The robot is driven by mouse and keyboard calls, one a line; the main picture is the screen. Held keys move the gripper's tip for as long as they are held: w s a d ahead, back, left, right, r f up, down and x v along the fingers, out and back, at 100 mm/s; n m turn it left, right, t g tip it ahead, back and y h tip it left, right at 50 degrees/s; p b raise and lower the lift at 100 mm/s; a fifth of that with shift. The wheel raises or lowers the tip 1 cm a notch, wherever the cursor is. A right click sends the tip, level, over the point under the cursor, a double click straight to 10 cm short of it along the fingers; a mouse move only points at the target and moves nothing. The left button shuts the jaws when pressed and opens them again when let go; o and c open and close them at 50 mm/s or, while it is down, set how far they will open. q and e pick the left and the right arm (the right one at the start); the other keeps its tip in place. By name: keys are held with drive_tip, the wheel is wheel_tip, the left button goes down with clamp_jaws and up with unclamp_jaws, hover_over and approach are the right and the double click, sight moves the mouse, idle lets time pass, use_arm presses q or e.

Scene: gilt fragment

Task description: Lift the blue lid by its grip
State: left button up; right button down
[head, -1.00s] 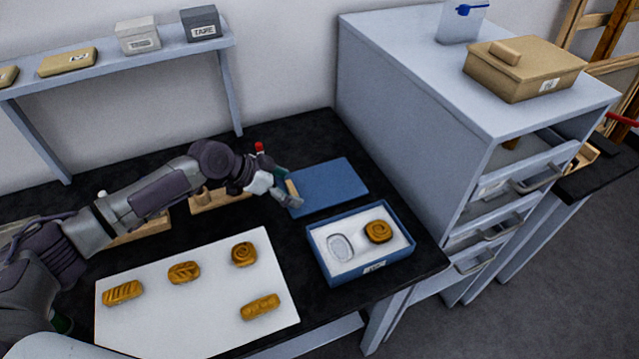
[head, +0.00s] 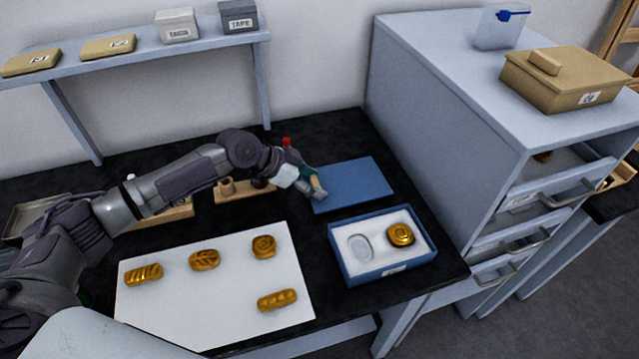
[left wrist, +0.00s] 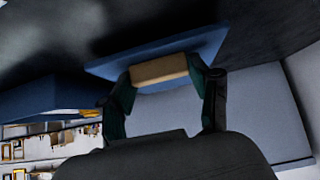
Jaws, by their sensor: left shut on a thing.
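The blue lid (head: 356,182) appears flat on the black table behind the open blue box (head: 346,265). Its tan grip (left wrist: 158,70) crosses between the fingers in the left wrist view, with the lid (left wrist: 210,45) beyond it. My left gripper (head: 316,188) is at the lid's left side, shut on the grip and partly hiding it in the head view. I cannot tell whether the lid is clear of the table. My right gripper is not in view.
The box holds a gold spiral piece (head: 400,235) beside an empty oval recess. A white board (head: 215,295) with several gold pieces lies in front. A grey drawer cabinet (head: 430,110) stands right, with a tan box (head: 565,80) on top. A shelf (head: 130,55) runs behind.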

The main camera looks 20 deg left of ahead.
use_arm(q)
drive_tip(key=r, duration=0.2)
drive_tip(key=d+r+b, duration=0.1)
drive_tip(key=r, duration=0.1)
drive_tip(key=shift+s, duration=0.2)
drive_tip(key=s+d+r+p, duration=0.5)
drive_tip(key=d+r, duration=0.4)
drive_tip(key=r, duration=0.3)
drive_tip(key=shift+s+r+p, duration=0.15)
drive_tip(key=shift+r+p, duration=0.1)
drive_tip(key=shift+p, duration=0.55)
drive_tip(key=shift+d, duration=0.1)
